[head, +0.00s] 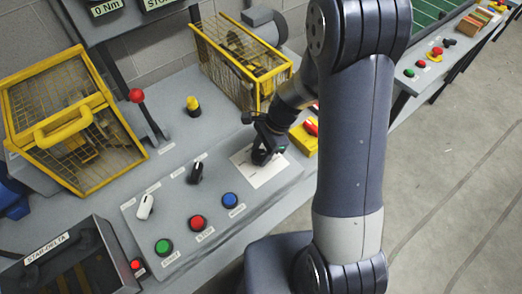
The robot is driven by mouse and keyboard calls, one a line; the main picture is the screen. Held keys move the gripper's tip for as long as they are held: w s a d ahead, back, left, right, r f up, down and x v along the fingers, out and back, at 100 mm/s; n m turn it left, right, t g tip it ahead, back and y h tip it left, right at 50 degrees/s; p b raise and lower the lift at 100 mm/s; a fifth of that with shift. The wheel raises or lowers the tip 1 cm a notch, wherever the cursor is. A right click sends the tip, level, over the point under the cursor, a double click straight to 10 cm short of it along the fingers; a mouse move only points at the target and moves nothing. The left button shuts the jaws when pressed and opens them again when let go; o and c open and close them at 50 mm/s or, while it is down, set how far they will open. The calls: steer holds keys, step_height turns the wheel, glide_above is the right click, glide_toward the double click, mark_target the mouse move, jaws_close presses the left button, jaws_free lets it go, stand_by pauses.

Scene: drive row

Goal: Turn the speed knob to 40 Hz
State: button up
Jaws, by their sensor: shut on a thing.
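My gripper (264,154) reaches down onto the white dial plate (268,176) at the right end of the grey control panel (216,228). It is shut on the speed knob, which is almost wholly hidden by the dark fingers. The dial's marks are too small to read here, and I cannot tell where the knob points.
A white knob (146,206) and a black knob (195,173) stand to the left. Green (163,246), red (198,223) and blue (230,200) buttons line the panel's front. Yellow cages (75,118) stand behind. A yellow box with a red switch (310,127) is close right.

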steer(key=shift+c, duration=1.4)
steer(key=shift+n, duration=0.3)
steer(key=n+g, duration=0.1)
steer(key=n, duration=0.2)
steer(key=shift+w+n+h, duration=0.1)
steer(key=shift+n+h, duration=0.2)
steer(key=shift+h, duration=0.1)
steer(key=n, duration=0.1)
steer(key=n+g+h, duration=0.1)
steer(key=n, duration=0.1)
steer(key=shift+w+a+n+b, duration=0.1)
steer(key=shift+a+n+b, duration=0.05)
steer(key=shift+n+b, duration=0.15)
steer(key=shift+a+n+g+h, duration=0.1)
steer(key=shift+n+g+h, duration=0.5)
steer(key=shift+n, duration=1.4)
steer(key=o, duration=1)
